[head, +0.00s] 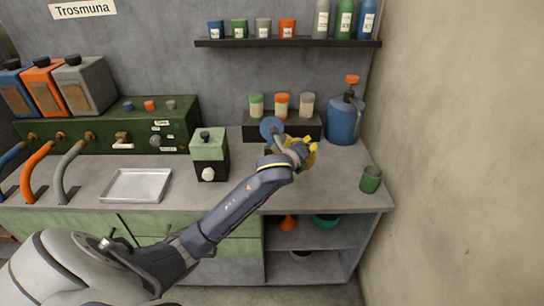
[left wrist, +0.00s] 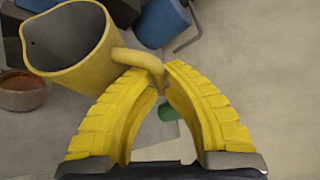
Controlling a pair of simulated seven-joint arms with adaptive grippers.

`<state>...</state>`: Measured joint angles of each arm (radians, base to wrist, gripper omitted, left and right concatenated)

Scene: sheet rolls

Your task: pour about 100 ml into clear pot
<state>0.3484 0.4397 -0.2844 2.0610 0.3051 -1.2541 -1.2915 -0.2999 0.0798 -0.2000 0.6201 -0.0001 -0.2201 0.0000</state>
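My left gripper (head: 303,153) is over the right part of the counter, with yellow fingers that also fill the left wrist view (left wrist: 158,80). The fingertips are closed on the handle of a yellow jug (left wrist: 75,50). The jug is tilted in that view, and I cannot see liquid in it. In the head view the arm and gripper largely hide the jug. A round pot with reddish-brown contents (left wrist: 22,92) is at the left edge of the left wrist view, partly behind the jug. I cannot tell if it is the clear pot. My right gripper is not in view.
A blue canister (head: 343,121) with an orange top stands at the back right. A green cup (head: 371,180) stands near the right edge. A dark rack (head: 255,131) with small lidded jars is behind the gripper. A green-black box (head: 210,158) and metal tray (head: 137,185) stand left.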

